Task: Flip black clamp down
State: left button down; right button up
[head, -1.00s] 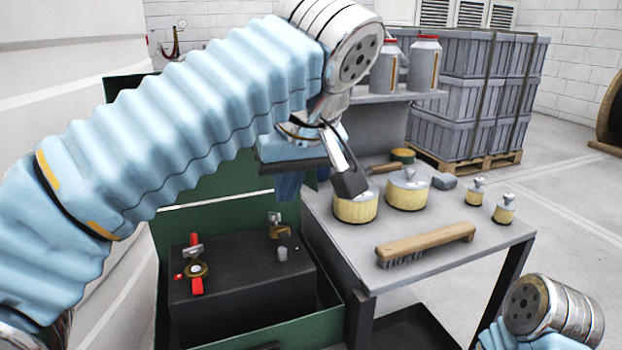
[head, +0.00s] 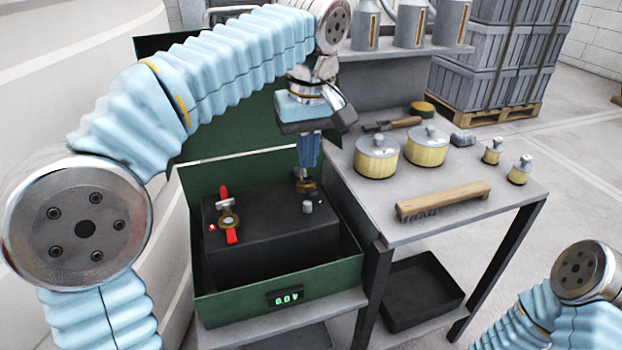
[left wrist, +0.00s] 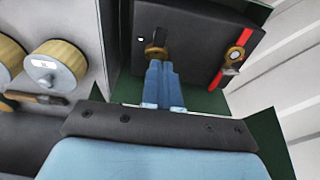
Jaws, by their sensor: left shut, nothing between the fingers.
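A black battery (head: 262,225) sits in a green open box. The black clamp, with brass-coloured metal (head: 306,186), is at the battery's far right; it also shows in the left wrist view (left wrist: 154,51). My left gripper (head: 308,165) is shut and empty, its blue fingers pointing down just above and behind the clamp. In the left wrist view the fingertips (left wrist: 160,66) lie right beside the clamp; I cannot tell whether they touch. The red clamp (head: 228,218) is on the battery's left side. My right gripper is out of view; only part of my right arm shows.
The green box (head: 225,311) has a display reading 0.0 V. A grey post (head: 307,207) stands on the battery. The grey table (head: 378,226) at right holds a wooden brush (head: 442,199) and yellow-sided pots (head: 376,160). A black tray (head: 421,290) is below.

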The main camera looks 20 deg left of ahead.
aim_at(310, 189)
pick_arm(q)
jog(key=shift+s+d+f+b, duration=0.1)
jog(key=shift+s+d+f, duration=0.1)
jog(key=shift+f, duration=0.35)
jog(key=shift+s+d+f+b, duration=0.1)
jog(key=shift+s+f, duration=0.15)
jog(key=shift+f, duration=0.25)
jog(key=shift+s+d+f+b, duration=0.1)
jog(key=shift+s+d+f, duration=0.1)
jog(key=shift+f, duration=0.35)
jog(key=f+t+b, duration=0.1)
jog(key=f+b, duration=0.1)
jog(key=b, duration=0.1)
jog(key=s+d+f+t+y+b, duration=0.1)
jog(key=f+b, duration=0.1)
jog(key=b, duration=0.1)
jog(key=s+f+t+y+b, duration=0.1)
jog(key=f+b, duration=0.1)
jog(key=b, duration=0.1)
jog(key=shift+s+d+f, duration=0.15)
jog(key=shift+d+f, duration=0.05)
jog(key=shift+d, duration=0.05)
jog(key=shift+r, duration=0.1)
